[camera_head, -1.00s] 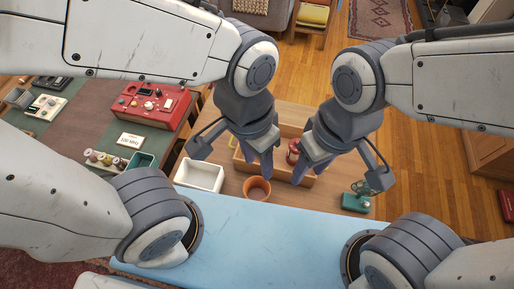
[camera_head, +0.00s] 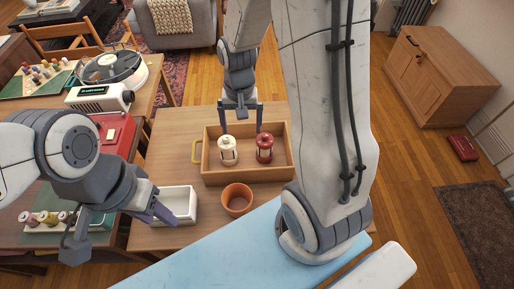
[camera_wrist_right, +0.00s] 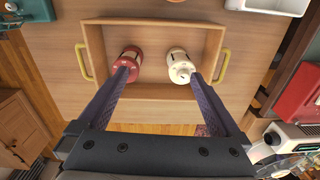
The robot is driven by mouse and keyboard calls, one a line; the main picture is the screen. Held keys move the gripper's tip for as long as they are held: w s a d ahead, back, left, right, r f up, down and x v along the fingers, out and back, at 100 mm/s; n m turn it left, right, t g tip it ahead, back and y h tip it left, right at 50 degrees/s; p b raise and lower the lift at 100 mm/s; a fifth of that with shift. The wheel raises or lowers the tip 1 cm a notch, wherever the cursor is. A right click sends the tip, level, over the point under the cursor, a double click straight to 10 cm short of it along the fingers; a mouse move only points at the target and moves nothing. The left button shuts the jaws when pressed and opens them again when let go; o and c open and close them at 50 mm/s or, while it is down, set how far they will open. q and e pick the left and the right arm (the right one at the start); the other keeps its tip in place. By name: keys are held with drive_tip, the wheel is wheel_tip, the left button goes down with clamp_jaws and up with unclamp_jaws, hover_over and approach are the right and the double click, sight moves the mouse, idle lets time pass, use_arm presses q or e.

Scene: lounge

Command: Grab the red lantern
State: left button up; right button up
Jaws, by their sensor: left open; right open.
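The red lantern (camera_head: 264,148) stands upright in a shallow wooden tray (camera_head: 250,179), to the right of a cream lantern (camera_head: 228,151). My right gripper (camera_head: 240,124) is open and empty above the far side of the tray. In the right wrist view the red lantern (camera_wrist_right: 131,56) is beside the left fingertip and the cream lantern (camera_wrist_right: 178,66) beside the right one. The right gripper (camera_wrist_right: 160,73) spans the gap between them; contact cannot be told. My left gripper (camera_head: 118,228) is open and empty at the lower left, near a white bin (camera_head: 180,190).
An orange pot (camera_head: 237,199) stands in front of the tray. The tray has yellow handles at its ends. My right arm hides the table's right part.

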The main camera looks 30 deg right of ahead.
sight(266, 135)
drive_tip(key=d+f+m, duration=0.1)
drive_tip(key=d+f, duration=0.1)
drive_tip(key=d+f+m+b, duration=0.1)
drive_tip(key=d+f, duration=0.2)
drive_tip(key=d+f+m, duration=0.1)
drive_tip(key=d+f, duration=0.2)
drive_tip(key=shift+w+d+m+b, duration=0.2)
drive_tip(key=shift+w+m+b, duration=0.1)
drive_tip(key=shift+w+m, duration=0.1)
drive_tip(key=f, duration=0.4)
drive_tip(key=shift+d+f, duration=0.2)
drive_tip(key=shift+f, duration=0.05)
drive_tip(key=shift+w+f, duration=0.2)
drive_tip(key=shift+f, duration=2.7)
use_arm(q)
wheel_tip(266, 135, down, 2)
drive_tip(key=shift+f, duration=0.2)
use_arm(e)
clamp_jaws()
drive_tip(key=shift+r, duration=0.1)
